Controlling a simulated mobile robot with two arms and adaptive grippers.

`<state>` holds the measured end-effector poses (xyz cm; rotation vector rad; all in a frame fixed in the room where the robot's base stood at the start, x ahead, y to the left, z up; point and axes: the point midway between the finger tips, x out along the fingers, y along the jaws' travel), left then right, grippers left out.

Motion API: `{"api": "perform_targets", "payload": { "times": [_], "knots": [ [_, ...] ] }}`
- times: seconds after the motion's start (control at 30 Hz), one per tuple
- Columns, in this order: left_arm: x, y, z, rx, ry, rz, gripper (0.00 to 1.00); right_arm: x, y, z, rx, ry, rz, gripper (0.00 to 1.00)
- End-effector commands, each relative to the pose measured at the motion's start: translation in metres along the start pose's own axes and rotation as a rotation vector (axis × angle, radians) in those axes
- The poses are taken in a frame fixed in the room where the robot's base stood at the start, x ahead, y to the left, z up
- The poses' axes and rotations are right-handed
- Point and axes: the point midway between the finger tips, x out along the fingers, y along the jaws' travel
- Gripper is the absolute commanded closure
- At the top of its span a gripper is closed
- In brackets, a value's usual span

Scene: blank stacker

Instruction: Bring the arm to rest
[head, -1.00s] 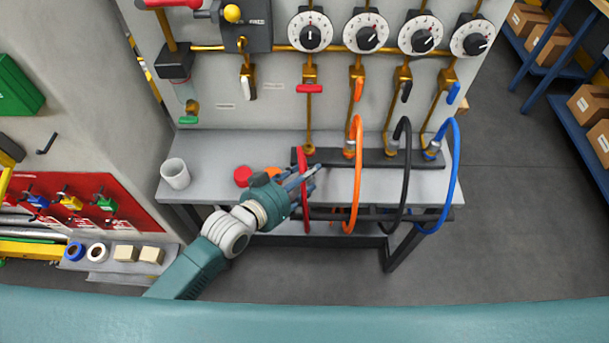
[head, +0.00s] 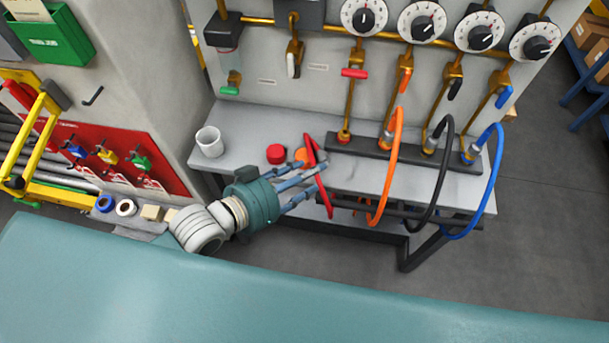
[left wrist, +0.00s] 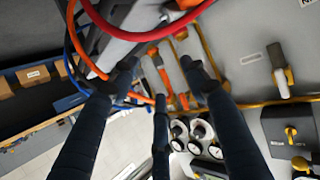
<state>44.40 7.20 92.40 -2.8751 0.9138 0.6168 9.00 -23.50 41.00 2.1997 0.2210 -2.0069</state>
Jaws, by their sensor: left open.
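My left gripper (head: 318,170) is open in the head view, at the front edge of the grey bench. Its fingers point right, beside the red hose (head: 327,200); I cannot tell whether they touch it. In the left wrist view the three dark fingers (left wrist: 158,78) are spread with nothing between them. The red hose (left wrist: 150,35) arcs past the fingertips there. My right gripper is in neither view.
Orange (head: 396,155), black (head: 449,150) and blue (head: 499,155) hoses hang in loops to the right. A white cup (head: 210,142) and a red round piece (head: 276,153) stand on the bench (head: 240,125). Dials line the panel above.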

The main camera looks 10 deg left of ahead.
Motion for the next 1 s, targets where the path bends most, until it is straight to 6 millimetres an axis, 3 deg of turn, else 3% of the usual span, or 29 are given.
{"api": "perform_targets", "payload": {
  "times": [0.7,0.87,1.0],
  "knots": [
    [-0.005,0.000,0.002,-0.002,-0.014,-0.007,0.55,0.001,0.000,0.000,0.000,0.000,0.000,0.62],
    [-0.015,-0.007,0.027,-0.024,-0.145,-0.077,0.55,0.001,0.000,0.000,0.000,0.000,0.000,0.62],
    [-0.043,-0.021,0.069,-0.072,-0.350,-0.181,0.55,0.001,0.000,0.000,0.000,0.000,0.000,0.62]
  ]
}}
